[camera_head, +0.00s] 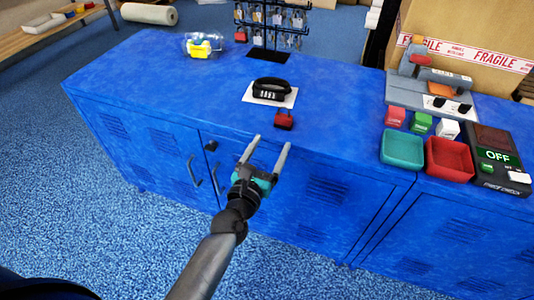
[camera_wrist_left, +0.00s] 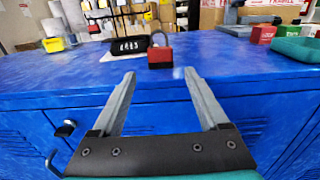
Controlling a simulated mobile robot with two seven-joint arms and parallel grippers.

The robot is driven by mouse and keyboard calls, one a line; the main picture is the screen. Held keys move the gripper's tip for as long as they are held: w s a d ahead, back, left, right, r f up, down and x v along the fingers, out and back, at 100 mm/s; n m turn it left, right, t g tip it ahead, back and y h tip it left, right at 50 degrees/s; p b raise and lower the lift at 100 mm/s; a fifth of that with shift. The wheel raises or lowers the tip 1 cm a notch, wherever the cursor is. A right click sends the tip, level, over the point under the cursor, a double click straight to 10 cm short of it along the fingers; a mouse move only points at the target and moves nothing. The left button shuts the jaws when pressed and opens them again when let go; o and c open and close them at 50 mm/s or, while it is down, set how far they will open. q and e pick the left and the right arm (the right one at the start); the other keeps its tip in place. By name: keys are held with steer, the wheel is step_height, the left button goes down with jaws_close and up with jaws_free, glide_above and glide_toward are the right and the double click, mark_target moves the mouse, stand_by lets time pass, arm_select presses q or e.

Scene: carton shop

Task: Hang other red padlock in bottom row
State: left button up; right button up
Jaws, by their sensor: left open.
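A red padlock (camera_head: 284,121) sits on the blue cabinet top near its front edge; in the left wrist view (camera_wrist_left: 161,57) its dark shackle points up. A second red padlock (camera_head: 241,35) is at the left side of the dark rack (camera_head: 288,27), low down; whether it hangs there is too small to tell. Several grey padlocks or keys hang on the rack. My left gripper (camera_head: 269,144) is open and empty, just in front of the cabinet edge. In the left wrist view the padlock is beyond and between its fingertips (camera_wrist_left: 159,74). My right gripper is not in view.
A black device with digits (camera_head: 268,89) lies on a white sheet behind the padlock. A clear bowl with yellow items (camera_head: 203,46) stands back left. To the right are small blocks, a teal tray (camera_head: 402,148), a red tray (camera_head: 449,159) and an OFF panel (camera_head: 497,157). The left top is clear.

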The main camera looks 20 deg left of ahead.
mark_target(282, 122)
arm_select(q)
steer(key=w+b, duration=0.1)
steer(key=w, duration=0.6)
steer(key=shift+d, duration=0.15)
steer(key=shift+w+b, duration=0.45)
steer(key=shift+w, duration=0.45)
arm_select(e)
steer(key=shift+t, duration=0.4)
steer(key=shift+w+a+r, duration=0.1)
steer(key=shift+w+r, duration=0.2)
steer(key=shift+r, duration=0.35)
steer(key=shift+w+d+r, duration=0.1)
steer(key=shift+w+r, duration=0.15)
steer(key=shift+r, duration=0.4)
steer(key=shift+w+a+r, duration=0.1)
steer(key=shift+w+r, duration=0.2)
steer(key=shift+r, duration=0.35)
arm_select(q)
steer(key=c, duration=1.1)
steer(key=shift+r, duration=0.15)
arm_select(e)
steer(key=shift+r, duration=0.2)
arm_select(q)
steer(key=shift+s+r+p, duration=0.2)
steer(key=shift+r+p, duration=0.65)
steer(key=shift+p, duration=0.2)
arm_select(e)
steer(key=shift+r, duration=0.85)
